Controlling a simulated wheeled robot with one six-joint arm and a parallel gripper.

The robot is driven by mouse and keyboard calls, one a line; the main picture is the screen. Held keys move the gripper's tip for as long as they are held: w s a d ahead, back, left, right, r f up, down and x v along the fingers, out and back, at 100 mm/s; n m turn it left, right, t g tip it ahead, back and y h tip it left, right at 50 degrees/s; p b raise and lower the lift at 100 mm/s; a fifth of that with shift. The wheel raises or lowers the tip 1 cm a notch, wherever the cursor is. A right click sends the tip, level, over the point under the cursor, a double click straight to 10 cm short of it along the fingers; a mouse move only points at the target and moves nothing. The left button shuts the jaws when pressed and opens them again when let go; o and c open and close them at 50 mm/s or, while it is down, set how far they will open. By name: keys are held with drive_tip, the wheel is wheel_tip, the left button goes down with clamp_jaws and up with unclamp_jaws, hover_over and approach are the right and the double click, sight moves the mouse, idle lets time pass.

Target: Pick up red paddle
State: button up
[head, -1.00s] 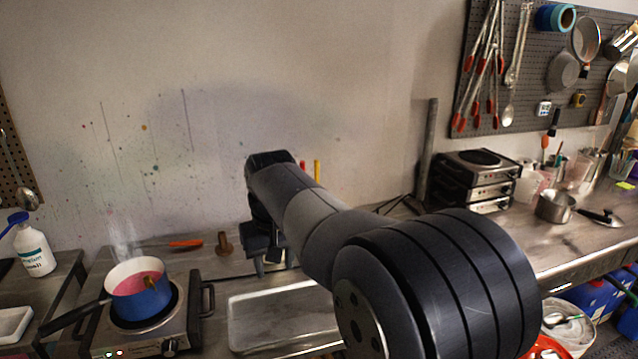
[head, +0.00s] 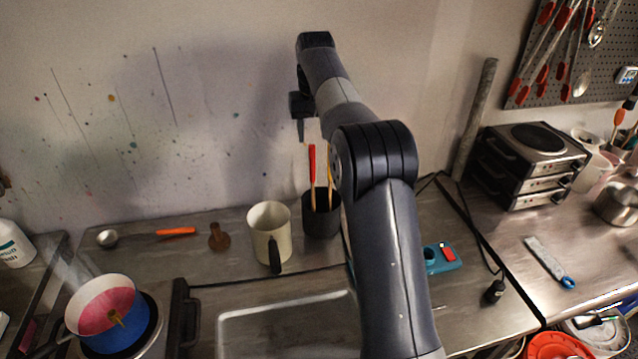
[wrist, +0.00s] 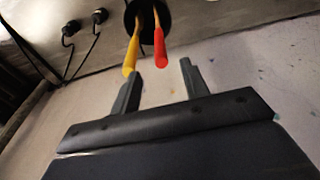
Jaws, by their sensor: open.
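The red paddle (head: 312,165) stands upright in a black cup (head: 321,216) on the bench, beside a yellow paddle (head: 330,175). In the head view, my gripper (head: 301,138) hangs just above and slightly left of the red handle's top. In the wrist view, my gripper (wrist: 160,82) is open, with the red paddle (wrist: 159,48) and the yellow paddle (wrist: 131,58) beyond its fingertips. The red handle's end lies between the two finger lines, and the yellow one lies nearer the left finger. No contact shows. The paddles' lower ends are hidden in the cup (wrist: 146,16).
A cream pitcher (head: 268,230) stands left of the cup. A wooden piece (head: 219,238), an orange-handled tool (head: 176,232) and a steaming blue pot (head: 120,318) are farther left. A metal tray (head: 285,330) lies in front. A blue item (head: 443,258) lies to the right.

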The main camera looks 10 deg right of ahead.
hover_over(313, 180)
drive_tip(key=f, duration=0.6)
drive_tip(key=w+f+p, duration=0.1)
drive_tip(key=f, duration=0.2)
drive_tip(key=shift+d, duration=0.1)
drive_tip(key=shift+c, duration=0.2)
clamp_jaws()
